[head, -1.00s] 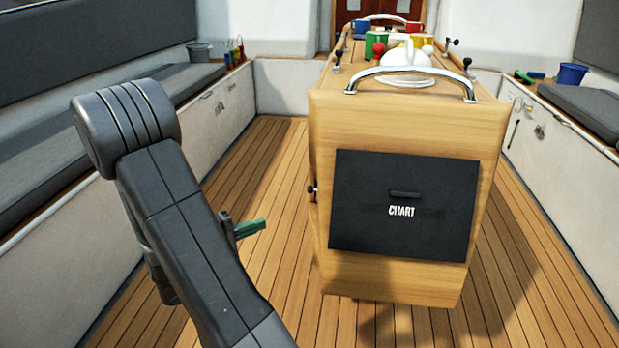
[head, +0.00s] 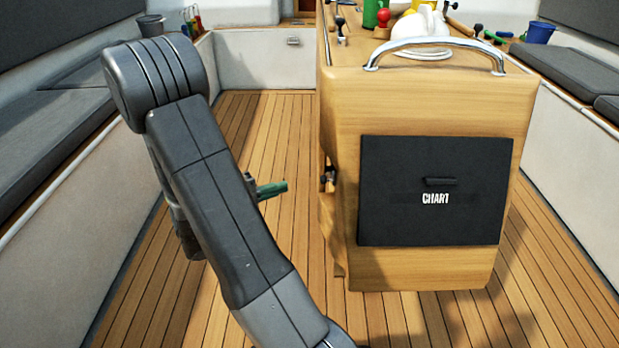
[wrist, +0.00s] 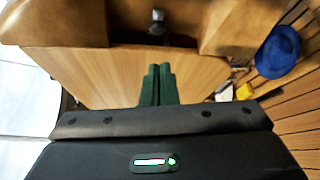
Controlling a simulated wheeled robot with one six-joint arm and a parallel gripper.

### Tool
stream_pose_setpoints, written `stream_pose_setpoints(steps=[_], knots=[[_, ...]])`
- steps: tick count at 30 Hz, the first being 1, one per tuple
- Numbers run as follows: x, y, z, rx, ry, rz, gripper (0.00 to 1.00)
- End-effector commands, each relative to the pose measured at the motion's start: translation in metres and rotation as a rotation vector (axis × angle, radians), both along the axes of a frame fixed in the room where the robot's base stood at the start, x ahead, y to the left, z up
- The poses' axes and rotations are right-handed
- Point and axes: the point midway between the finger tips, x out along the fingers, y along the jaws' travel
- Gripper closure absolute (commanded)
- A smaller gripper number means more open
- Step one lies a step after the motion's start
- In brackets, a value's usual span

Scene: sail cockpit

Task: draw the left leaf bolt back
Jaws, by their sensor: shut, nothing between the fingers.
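The wooden cockpit table (head: 345,262) stands right of my arm. On its left side, by the hanging left leaf (head: 331,225), a small dark-knobbed fitting (head: 328,178) looks like the left leaf bolt. In the wrist view a dark, metallic fitting (wrist: 158,21), probably the same bolt, sits in a gap between wooden parts beyond my fingertips. In the wrist view the fingers (wrist: 158,70) are together and empty. The bolt's exact position is too small to tell.
A chrome rail (head: 436,46) and a black CHART panel (head: 436,215) are on the table's near end. Mugs and a white object (head: 422,32) stand on top. Left deck (head: 262,130) is clear.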

Motion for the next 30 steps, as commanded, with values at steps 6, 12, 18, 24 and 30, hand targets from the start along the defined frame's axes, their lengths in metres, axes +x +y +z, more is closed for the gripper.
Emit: stream_pose_setpoints(steps=[6,12,18,24,30], knots=[[0.007,-0.013,-0.002,0.0,0.0,-0.003,1.0],[0.022,-0.039,-0.004,0.0,-0.001,-0.006,1.0],[0.036,-0.064,-0.006,0.0,-0.001,-0.005,1.0],[0.046,-0.08,-0.007,0.0,0.0,-0.003,1.0],[0.05,-0.086,-0.006,0.0,0.0,-0.001,1.0]])
